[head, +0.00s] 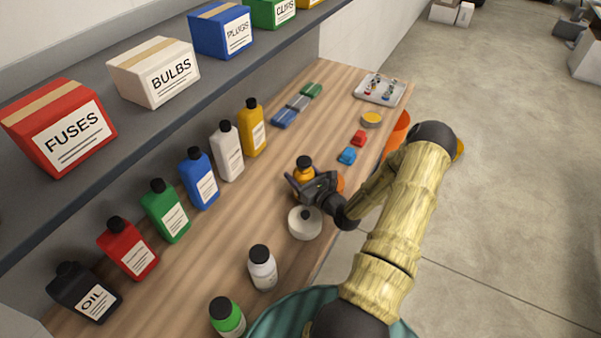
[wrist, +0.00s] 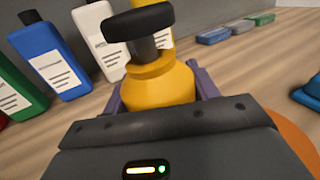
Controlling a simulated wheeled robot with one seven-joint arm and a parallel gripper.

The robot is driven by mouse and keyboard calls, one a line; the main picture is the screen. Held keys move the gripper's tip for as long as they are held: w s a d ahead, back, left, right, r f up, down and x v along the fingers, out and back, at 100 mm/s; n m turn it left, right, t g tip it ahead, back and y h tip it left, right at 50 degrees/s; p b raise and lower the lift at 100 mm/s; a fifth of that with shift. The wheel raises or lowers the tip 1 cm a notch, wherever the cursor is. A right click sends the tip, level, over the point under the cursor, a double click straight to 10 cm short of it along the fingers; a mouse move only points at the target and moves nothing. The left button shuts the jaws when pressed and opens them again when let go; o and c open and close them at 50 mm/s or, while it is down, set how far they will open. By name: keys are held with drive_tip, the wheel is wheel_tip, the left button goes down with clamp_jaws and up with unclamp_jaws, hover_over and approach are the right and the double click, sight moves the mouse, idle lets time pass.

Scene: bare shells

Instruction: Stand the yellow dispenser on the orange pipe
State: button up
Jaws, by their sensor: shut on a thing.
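The yellow dispenser (head: 304,173), with a black pump top, is at the middle of the wooden workbench. In the wrist view it stands close up and roughly upright (wrist: 157,88). My gripper (head: 303,183) is shut on it, with a purple finger on each side. Its base is hidden behind my gripper, so I cannot tell whether it touches the bench. An orange piece (head: 341,183), perhaps the orange pipe, shows just right of my gripper, mostly hidden by it. Orange also shows at the lower right of the wrist view (wrist: 297,145).
A round white pot (head: 305,224) with a dark knob stands just in front of my gripper. White (head: 262,270) and green (head: 227,318) bottles are nearer. Several labelled bottles line the back.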

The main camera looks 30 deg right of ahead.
drive_tip(key=o, duration=1.3)
drive_tip(key=shift+f, duration=0.1)
drive_tip(key=s+b, duration=0.1)
drive_tip(key=s, duration=0.2)
drive_tip(key=s+d+b, duration=0.1)
drive_tip(key=s, duration=0.3)
drive_tip(key=s+b, duration=0.1)
drive_tip(key=s, duration=0.3)
drive_tip(key=shift+s+d+b, duration=0.2)
drive_tip(key=shift+d+b, duration=0.1)
drive_tip(key=shift+b, duration=0.1)
drive_tip(key=shift+s, duration=0.3)
